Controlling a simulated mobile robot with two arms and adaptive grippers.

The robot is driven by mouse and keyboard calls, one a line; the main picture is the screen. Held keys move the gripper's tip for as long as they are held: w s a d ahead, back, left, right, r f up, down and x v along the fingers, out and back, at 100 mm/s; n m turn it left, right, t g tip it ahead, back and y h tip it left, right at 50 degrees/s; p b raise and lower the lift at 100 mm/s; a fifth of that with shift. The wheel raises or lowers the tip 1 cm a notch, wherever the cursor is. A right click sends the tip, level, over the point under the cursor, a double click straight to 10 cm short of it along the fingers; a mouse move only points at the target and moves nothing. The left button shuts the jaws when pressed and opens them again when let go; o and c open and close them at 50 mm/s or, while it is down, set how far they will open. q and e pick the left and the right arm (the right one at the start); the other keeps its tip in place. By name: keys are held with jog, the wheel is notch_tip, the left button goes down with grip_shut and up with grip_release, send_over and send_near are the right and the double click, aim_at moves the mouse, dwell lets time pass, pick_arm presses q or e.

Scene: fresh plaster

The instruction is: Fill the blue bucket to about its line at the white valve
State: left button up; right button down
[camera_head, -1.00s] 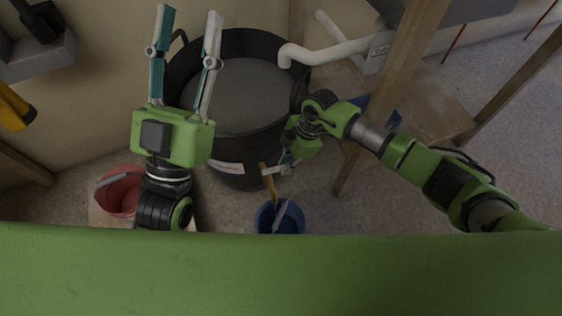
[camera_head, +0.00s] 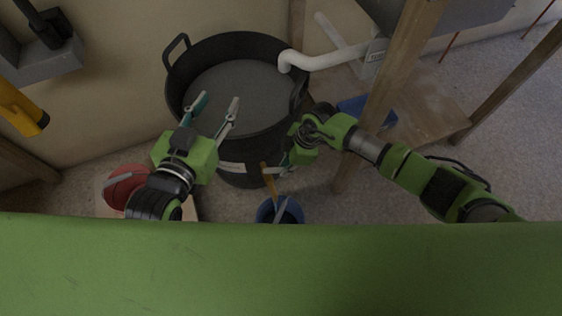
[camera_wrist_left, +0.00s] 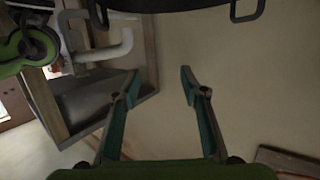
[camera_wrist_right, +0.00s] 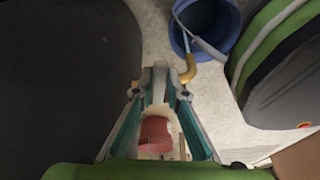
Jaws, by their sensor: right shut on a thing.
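The blue bucket (camera_head: 267,214) stands on the floor in front of the large black tub (camera_head: 232,168), its grey handle across the mouth; it also shows in the right wrist view (camera_wrist_right: 234,38). I cannot make out its line or its level. A yellow piece (camera_head: 269,180) reaches from the tub's front toward the bucket's mouth. My right gripper (camera_head: 284,168) is at the tub's front; in the right wrist view it (camera_wrist_right: 159,90) is shut on a narrow white part, apparently the white valve (camera_wrist_right: 159,80). My left gripper (camera_head: 220,98) is open and empty near the tub's front left.
Grey material (camera_head: 245,88) lies in the tub below a white pipe (camera_head: 325,60). A red bucket (camera_head: 122,190) stands at the left on a pale board. A wooden post (camera_head: 398,75) rises right of the tub, with a blue object (camera_head: 380,112) behind it.

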jog(key=shift+s+a+r+m+p, duration=0.2)
jog(key=shift+s+a+m+p, duration=0.15)
jog(key=shift+p, duration=0.3)
jog(key=shift+s+a+m+p, duration=0.1)
jog(key=shift+m+p, duration=0.15)
jog(key=shift+p, duration=0.3)
pick_arm(q)
jog(key=s+a+f+g+y+p, duration=0.2)
jog(key=s+a+f+g, duration=0.1)
jog(key=s+f+g, duration=0.5)
jog(key=s+a+f+g+y+p, duration=0.15)
jog(key=s+a+f+g, duration=0.3)
jog(key=s, duration=0.55)
jog(key=d+p+x, duration=0.1)
jog(key=p+x, duration=0.1)
jog(key=x, duration=0.4)
jog(key=shift+f+n+t, duration=0.2)
jog(key=shift+n+t, duration=0.1)
jog(key=shift+t, duration=0.05)
pick_arm(e)
jog(key=shift+s+d+f+m+t, duration=0.1)
jog(key=shift+s+m+t, duration=0.25)
jog(key=shift+m, duration=0.45)
jog(key=shift+s+d+m+t, duration=0.1)
jog(key=shift+s+m+t, duration=0.25)
jog(key=shift+m, duration=0.45)
pick_arm(q)
jog(key=shift+d, duration=0.1)
